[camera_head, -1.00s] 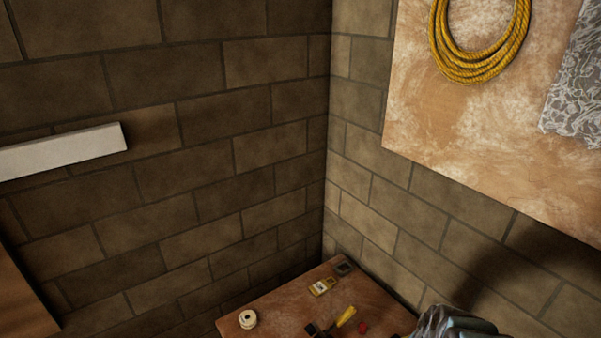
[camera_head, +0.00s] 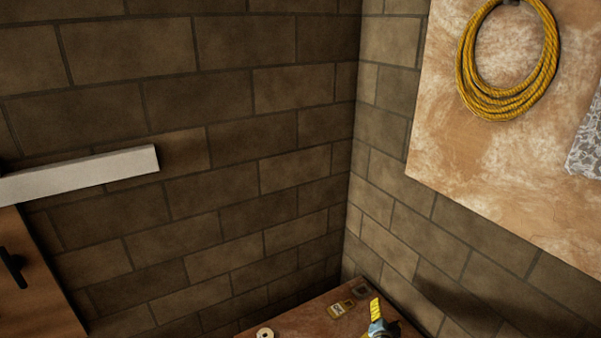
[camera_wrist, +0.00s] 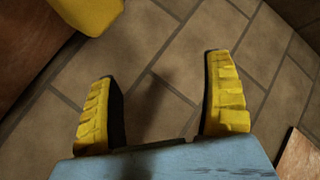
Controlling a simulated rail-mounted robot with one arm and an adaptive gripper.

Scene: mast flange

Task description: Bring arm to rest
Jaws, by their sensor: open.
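My gripper (camera_wrist: 160,68) shows in the wrist view with its two yellow ridged fingers spread wide on a blue body. Nothing is between the fingers; the brown block or tile surface shows behind them. In the head view a yellow and blue piece, seemingly my gripper (camera_head: 376,312), shows at the bottom edge in front of the corner table. The rest of my arm is cut off below the frame.
A yellow rope coil (camera_head: 500,105) hangs on the right board (camera_head: 450,150). A pale bar (camera_head: 80,175) juts at left. The wrist view shows a yellow object (camera_wrist: 90,12).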

